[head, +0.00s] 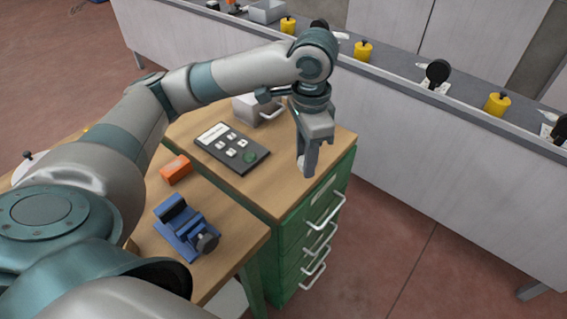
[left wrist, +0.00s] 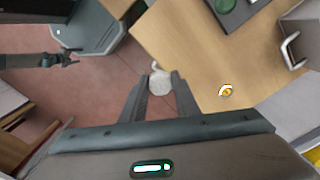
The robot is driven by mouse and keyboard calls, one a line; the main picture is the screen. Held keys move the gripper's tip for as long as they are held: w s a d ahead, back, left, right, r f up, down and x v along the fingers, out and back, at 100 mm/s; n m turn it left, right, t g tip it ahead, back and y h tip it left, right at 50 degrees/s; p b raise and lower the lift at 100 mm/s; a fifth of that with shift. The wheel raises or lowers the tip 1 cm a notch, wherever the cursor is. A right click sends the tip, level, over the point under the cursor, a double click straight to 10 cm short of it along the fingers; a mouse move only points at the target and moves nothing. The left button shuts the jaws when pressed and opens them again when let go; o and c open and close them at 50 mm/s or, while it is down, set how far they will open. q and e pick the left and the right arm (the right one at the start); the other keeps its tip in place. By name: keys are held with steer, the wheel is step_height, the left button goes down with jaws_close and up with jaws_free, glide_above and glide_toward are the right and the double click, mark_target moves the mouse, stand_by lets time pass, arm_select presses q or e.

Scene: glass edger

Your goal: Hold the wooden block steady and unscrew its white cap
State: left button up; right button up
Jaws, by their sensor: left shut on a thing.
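My left gripper (head: 307,168) points down near the right edge of the wooden top of the green cabinet. In the left wrist view its fingers (left wrist: 160,92) are shut on a pale, whitish rounded thing (left wrist: 160,81) that looks like the white cap. Whether a wooden block is joined to it cannot be told; I make out no separate wooden block. A dark, jointed part at the left of the wrist view looks like my right gripper (left wrist: 62,61), small and unclear; the head view does not show it.
A blue vise (head: 188,230) and an orange block (head: 175,169) are on the bench. A dark control panel (head: 232,148) and a grey box with a handle (head: 256,108) are on the cabinet (head: 318,215). A small ring (left wrist: 226,90) shows on wood. A long counter (head: 440,135) runs behind.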

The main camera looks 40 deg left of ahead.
arm_select(q)
glide_above(283, 173)
steer(key=f, duration=0.2)
steer(key=f+p, duration=0.1)
steer(key=f, duration=0.1)
steer(key=shift+s+d+f, duration=0.1)
steer(key=shift+d, duration=0.2)
steer(key=shift+a+f, duration=0.2)
steer(key=shift+a, duration=0.05)
arm_select(e)
steer(key=shift+g, duration=0.6)
steer(key=s, duration=0.1)
steer(key=s+d, duration=0.1)
steer(key=s, duration=0.1)
steer(key=s+d, duration=0.1)
steer(key=s, duration=0.1)
steer(key=shift+d, duration=0.1)
steer(key=shift+w, duration=0.15)
arm_select(q)
steer(key=shift+f, duration=0.5)
step_height(283, 173, down, 2)
steer(key=shift+p, duration=0.35)
steer(key=shift+f, duration=0.5)
arm_select(e)
steer(key=shift+s+r, duration=0.3)
steer(key=shift+s, duration=0.05)
steer(key=shift+r, duration=0.1)
